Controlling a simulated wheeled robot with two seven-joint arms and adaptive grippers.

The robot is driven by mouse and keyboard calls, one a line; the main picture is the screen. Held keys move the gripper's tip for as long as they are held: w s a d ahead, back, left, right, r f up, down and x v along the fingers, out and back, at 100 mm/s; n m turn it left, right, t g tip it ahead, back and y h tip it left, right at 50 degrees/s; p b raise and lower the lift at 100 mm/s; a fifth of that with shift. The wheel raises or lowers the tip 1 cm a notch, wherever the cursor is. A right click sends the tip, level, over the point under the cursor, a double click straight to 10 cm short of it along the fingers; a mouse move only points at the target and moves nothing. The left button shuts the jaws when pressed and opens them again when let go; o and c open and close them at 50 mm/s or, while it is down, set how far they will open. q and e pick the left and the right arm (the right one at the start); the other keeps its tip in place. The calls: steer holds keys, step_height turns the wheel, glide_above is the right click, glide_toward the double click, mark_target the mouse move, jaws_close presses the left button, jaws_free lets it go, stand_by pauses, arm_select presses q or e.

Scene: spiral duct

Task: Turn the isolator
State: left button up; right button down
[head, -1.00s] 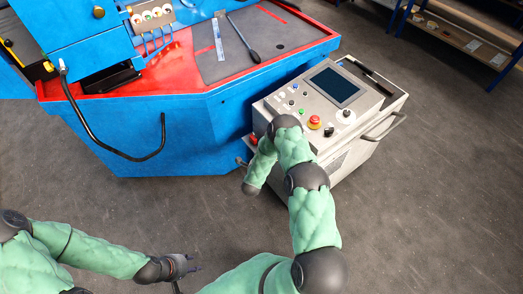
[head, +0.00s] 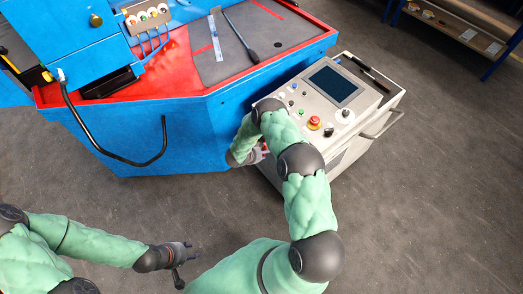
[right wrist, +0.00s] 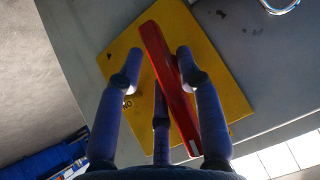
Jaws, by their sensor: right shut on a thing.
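The isolator's long red handle (right wrist: 155,40) sits on a yellow plate (right wrist: 215,75) on a grey face in the right wrist view, slanting from upper left to lower right. My right gripper (right wrist: 160,62) has its fingers on both sides of the handle and is shut on it. In the head view the right hand is at the left side of the grey console (head: 355,100), mostly hidden by my arm. My left gripper (head: 186,262) is empty at the lower left, over bare floor, its fingers apart.
A blue machine (head: 180,130) with a red-edged top stands left of and behind the console. A black bent handle (head: 163,140) sticks out from its front. A metal rail (head: 383,125) is on the console's right side. The floor in front is clear.

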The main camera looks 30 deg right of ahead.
steer(key=shift+w+n+g, duration=0.25)
steer(key=shift+n+g, duration=0.05)
steer(key=shift+g, duration=0.2)
stand_by(0.3)
steer(key=c, duration=1)
jaws_free()
steer(key=v, duration=1.2)
steer(key=shift+w, duration=0.15)
